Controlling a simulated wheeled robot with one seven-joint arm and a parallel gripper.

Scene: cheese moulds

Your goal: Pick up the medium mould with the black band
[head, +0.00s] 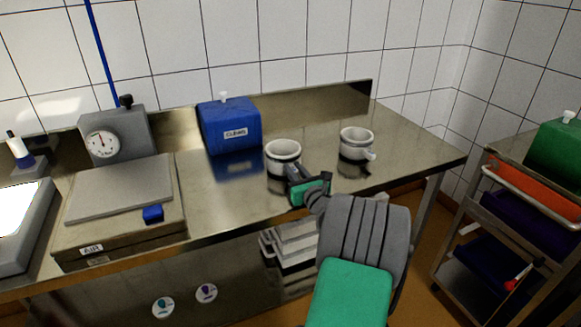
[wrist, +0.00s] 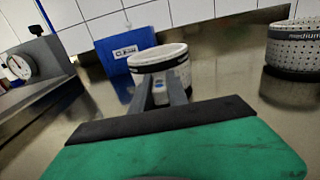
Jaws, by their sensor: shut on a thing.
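A white round mould with a black band below its rim (head: 283,150) is on or just above the steel table. My gripper (head: 291,170) reaches it from the front, and its fingers are shut on the near side of this mould. The wrist view shows the same mould (wrist: 160,62) upright between and beyond the fingertips (wrist: 160,84). Whether its base touches the table cannot be told. A second white, perforated mould (head: 356,140) stands to the right.
A blue box labelled "CLEAN" (head: 230,130) stands behind and left of the held mould. A press with a dial (head: 101,143) is farther left. A trolley with coloured crates (head: 515,215) is at right. The table is clear between the moulds and toward its right end.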

